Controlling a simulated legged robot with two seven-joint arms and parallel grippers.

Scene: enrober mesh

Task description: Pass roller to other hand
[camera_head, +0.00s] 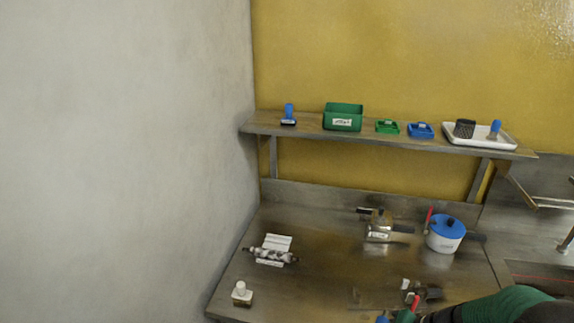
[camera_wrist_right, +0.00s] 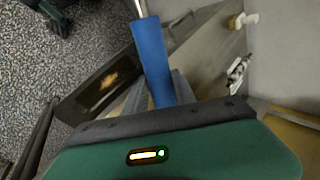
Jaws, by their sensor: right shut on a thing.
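My right gripper (camera_wrist_right: 172,88) is shut on the blue handle (camera_wrist_right: 155,60) of a tool. A thin metal shaft (camera_wrist_right: 138,8) leaves the handle's far end and is cut off by the frame, so I cannot tell whether this tool is the roller. In the head view my right arm comes in at the bottom right, with a bit of blue (camera_head: 382,320) at the lower edge. A patterned metal roller-like piece (camera_head: 270,256) with dark ends lies across a white stand on the table. A dark green and black part (camera_wrist_right: 52,18), possibly my left gripper, shows in the wrist view.
The worktable (camera_head: 320,275) has bare room in its middle. A blue-lidded pot (camera_head: 446,238), a metal container (camera_head: 379,232) and a small white-topped stamp-like item (camera_head: 241,292) stand on it. A shelf (camera_head: 300,130) above holds a green bin (camera_head: 343,118) and a white tray (camera_head: 460,142).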

